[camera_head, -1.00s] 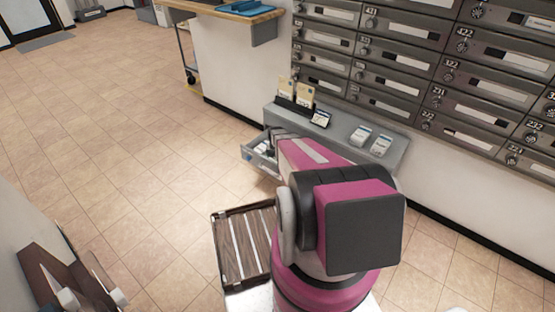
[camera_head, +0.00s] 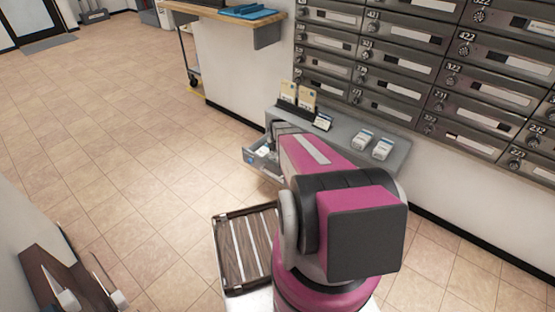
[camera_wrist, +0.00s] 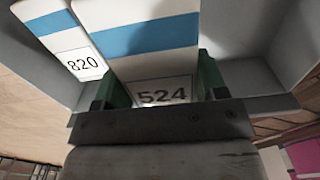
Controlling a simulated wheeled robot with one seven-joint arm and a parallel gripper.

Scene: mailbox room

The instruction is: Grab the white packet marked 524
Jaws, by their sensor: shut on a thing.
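The white packet marked 524 (camera_wrist: 150,62) has a blue band and fills the middle of the wrist view, its number label at the near end. My gripper (camera_wrist: 160,88) is shut on it, with a green-padded finger on each side. A similar white packet marked 820 (camera_wrist: 62,40) stands beside it on the left. Both are in the open grey drawer (camera_head: 252,163) under the shelf. In the head view my arm hides the gripper and most of the drawer.
The grey shelf (camera_head: 345,133) above the drawer holds card holders (camera_head: 296,97) and two small white boxes (camera_head: 372,145). Mailboxes (camera_head: 400,60) line the wall behind. A slatted wooden tray (camera_head: 240,250) is in front of my arm's base. The tiled floor at left is clear.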

